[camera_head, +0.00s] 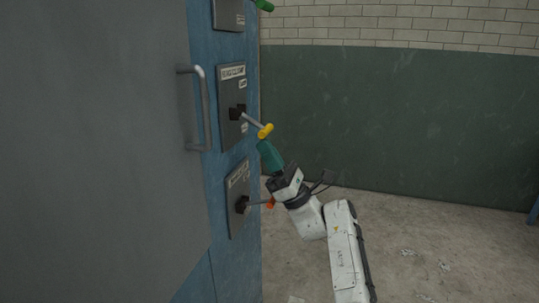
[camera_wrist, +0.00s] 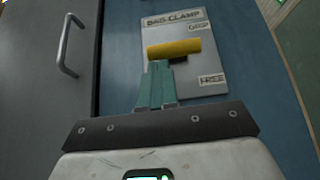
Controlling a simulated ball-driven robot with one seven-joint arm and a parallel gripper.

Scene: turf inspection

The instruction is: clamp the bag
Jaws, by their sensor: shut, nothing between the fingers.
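The bag clamp panel (camera_wrist: 205,75) is a grey plate on a blue cabinet, lettered "BAG CLAMP", with two smaller labels at its right that seem to read "GRIP" and "FREE". Its lever has a yellow handle (camera_wrist: 174,48), which lies about level across the wrist view. In the head view the yellow handle (camera_head: 265,131) stands out from the panel (camera_head: 230,90) on a thin rod. My gripper (camera_wrist: 160,66) is shut and empty, its teal fingertips just below the yellow handle; I cannot tell whether they touch it. The head view also shows my gripper (camera_head: 262,146) there. No bag shows.
A panel above has a green-ended lever (camera_head: 264,5). A lower panel (camera_head: 238,180) has an orange-ended lever (camera_head: 270,203) close to my wrist. A grey door with a bar handle (camera_head: 205,110) is at left. Open floor (camera_head: 440,230) lies at right, before a green wall (camera_head: 400,120).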

